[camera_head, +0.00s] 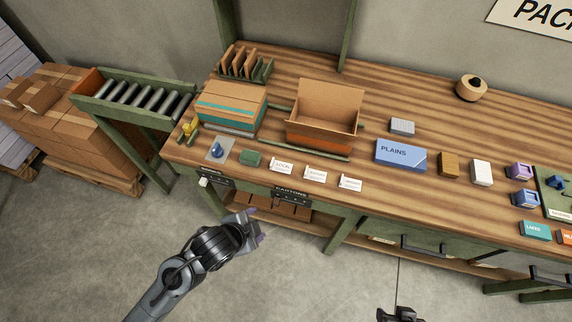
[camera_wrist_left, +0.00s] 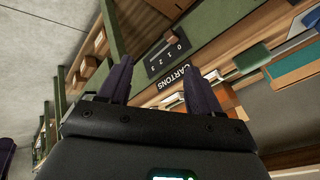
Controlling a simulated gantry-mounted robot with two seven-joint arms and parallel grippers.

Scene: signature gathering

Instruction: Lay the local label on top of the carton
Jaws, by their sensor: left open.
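The local label (camera_head: 281,166) is a small white card lying near the front edge of the bench, leftmost of three similar cards. An open brown carton (camera_head: 320,132) with its flap raised stands behind the cards. A closed carton (camera_head: 229,101) with teal tape stands to its left. My left gripper (camera_head: 257,225) is open and empty, in front of the bench edge and apart from the label. Its purple fingers also show in the left wrist view (camera_wrist_left: 158,82). Part of my right gripper (camera_head: 398,314) shows at the bottom edge; its fingers are not clear.
Two other white cards (camera_head: 315,174) (camera_head: 350,184) lie right of the label. A green block (camera_head: 250,158) and a blue stamp (camera_head: 217,150) lie to its left. A blue PLAINS box (camera_head: 400,155) stands to the right. A CARTONS sign (camera_head: 291,193) is on the bench front.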

